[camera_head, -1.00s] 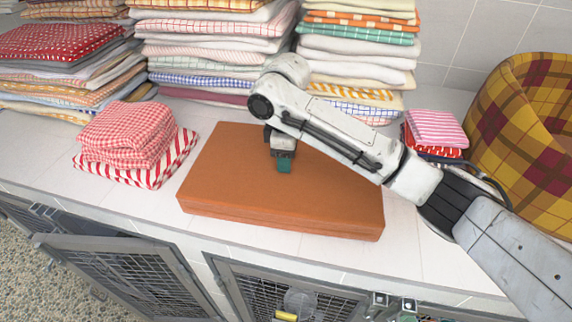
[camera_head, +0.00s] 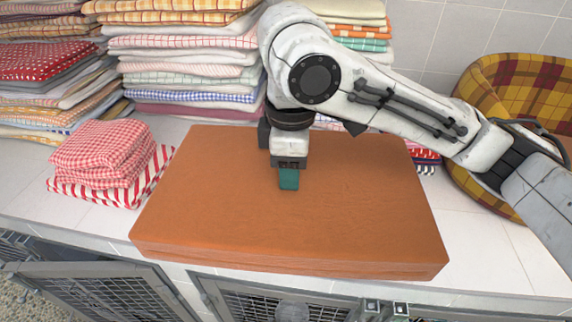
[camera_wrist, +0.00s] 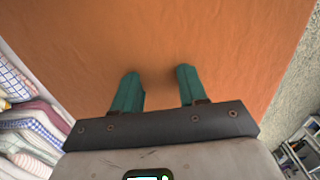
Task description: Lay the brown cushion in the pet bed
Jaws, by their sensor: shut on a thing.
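The brown cushion (camera_head: 300,225) is a flat, orange-brown block, held level and apparently raised over the white counter. My gripper (camera_head: 289,183) points down at the middle of its top and is shut on it. In the wrist view the cushion (camera_wrist: 170,35) fills most of the picture. The green fingers of my gripper (camera_wrist: 158,82) stand apart there, their tips against its surface; the pinched material is hard to see. The pet bed (camera_head: 490,95), yellow and maroon plaid, stands at the back right, partly hidden by my arm. Its inside is mostly hidden.
Tall stacks of folded towels (camera_head: 185,70) line the back wall. A small red-checked pile (camera_head: 100,155) sits left of the cushion. A striped pile (camera_head: 427,160) shows behind its right end. Wire kennel doors (camera_head: 100,290) are below the counter's front edge.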

